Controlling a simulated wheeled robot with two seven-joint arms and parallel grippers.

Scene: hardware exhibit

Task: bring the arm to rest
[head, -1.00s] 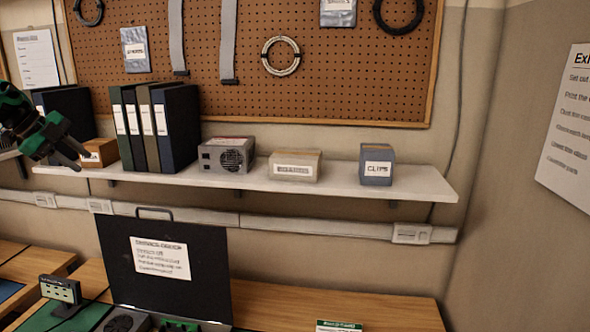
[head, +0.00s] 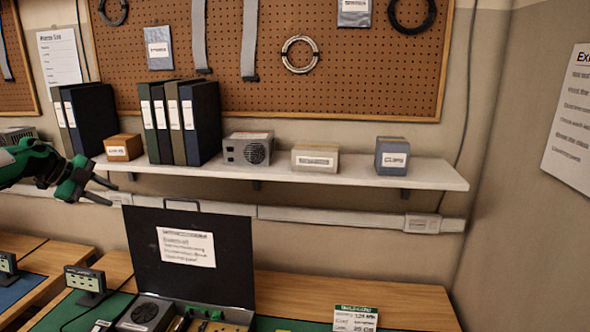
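My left gripper (head: 104,192) shows at the left edge in the head view, green with dark fingers. Its fingers are spread apart with nothing between them. In the picture it lies just below the left end of the white shelf (head: 420,176) and left of the open black case lid (head: 190,257). My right gripper is not in view.
On the shelf stand binders (head: 182,122), an orange-brown box (head: 123,147), a grey power supply (head: 248,149), a beige box (head: 315,158) and a blue-grey box (head: 392,156). Below, the wooden bench (head: 300,293) holds the open case, a small display stand (head: 85,281) and a card (head: 355,318).

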